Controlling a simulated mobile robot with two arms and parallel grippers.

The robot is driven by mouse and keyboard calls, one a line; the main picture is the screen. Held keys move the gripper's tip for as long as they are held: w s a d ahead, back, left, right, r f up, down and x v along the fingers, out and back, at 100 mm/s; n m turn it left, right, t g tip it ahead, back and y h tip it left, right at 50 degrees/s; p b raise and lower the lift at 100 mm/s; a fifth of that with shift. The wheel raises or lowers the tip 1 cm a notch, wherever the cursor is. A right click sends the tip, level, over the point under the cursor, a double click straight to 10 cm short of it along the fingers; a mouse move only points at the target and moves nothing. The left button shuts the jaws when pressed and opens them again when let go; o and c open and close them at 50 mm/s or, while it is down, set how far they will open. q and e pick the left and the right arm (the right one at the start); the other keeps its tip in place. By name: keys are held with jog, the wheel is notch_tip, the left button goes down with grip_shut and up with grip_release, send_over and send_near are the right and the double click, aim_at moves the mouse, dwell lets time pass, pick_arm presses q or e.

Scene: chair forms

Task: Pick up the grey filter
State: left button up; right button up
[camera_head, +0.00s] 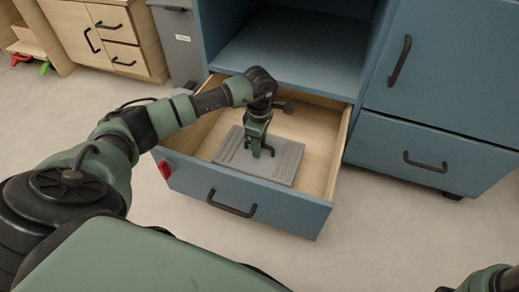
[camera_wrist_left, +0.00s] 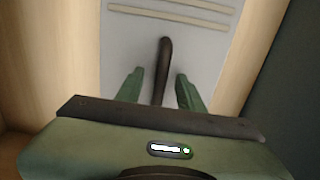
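The grey filter (camera_head: 283,160) lies flat in the open blue-fronted drawer; it is a ribbed grey panel. In the left wrist view the filter (camera_wrist_left: 205,50) shows pale ridges and a dark bar-like handle (camera_wrist_left: 164,60). My left gripper (camera_head: 262,151) reaches down over the middle of the filter. In the left wrist view its two green fingers (camera_wrist_left: 160,85) stand apart, one on each side of the handle, with gaps showing. The gripper is open. Whether the fingertips touch the panel cannot be told. My right gripper does not show clearly; only a green arm part is at the bottom right.
The wooden-sided drawer (camera_head: 190,184) is pulled out, with a black handle and a red piece (camera_head: 165,169) on its front. Blue cabinet doors (camera_head: 450,60) stand to the right, and an open shelf is above. The floor (camera_head: 420,230) in front is clear.

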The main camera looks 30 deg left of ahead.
pick_arm(q)
grip_shut()
dwell(1.5)
